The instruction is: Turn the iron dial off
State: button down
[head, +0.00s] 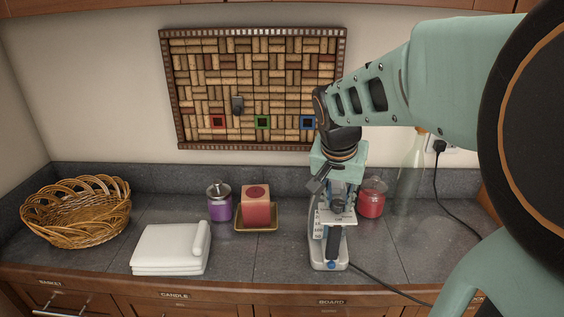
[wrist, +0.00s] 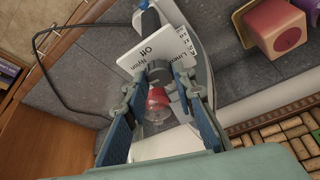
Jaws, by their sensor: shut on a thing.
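The iron (head: 329,251) stands upright on the counter, light blue-grey with a dark handle and a cord at its base. Its white dial plate (wrist: 135,57) carries the words Off, Nylon and Linen in the wrist view. The dark grey dial knob (wrist: 158,71) sits on the plate; I cannot tell which word it points to. My gripper (wrist: 160,82) has its fingertips on either side of the knob and is shut on it. In the head view my gripper (head: 335,191) reaches down from above onto the iron and hides part of it.
A red candle (head: 257,209) on a gold tray and a purple jar (head: 220,206) stand left of the iron. A red jar (head: 371,203) and a clear bottle (head: 409,180) are behind right. Folded white towels (head: 170,250) and a wicker basket (head: 77,214) are farther left. A cork board (head: 250,88) hangs behind.

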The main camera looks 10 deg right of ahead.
jog(key=m, duration=0.2)
jog(key=m+g+h, duration=0.1)
jog(key=m, duration=0.2)
jog(key=shift+w+b, duration=0.2)
jog(key=shift+b, duration=0.15)
jog(key=shift+a+g+h, duration=0.1)
jog(key=shift+g+h, duration=0.2)
jog(key=c, duration=1.6)
grip_release()
jog(key=shift+r, duration=0.15)
jog(key=v, duration=0.7)
jog(key=shift+r, duration=0.2)
jog(key=shift+s, duration=0.1)
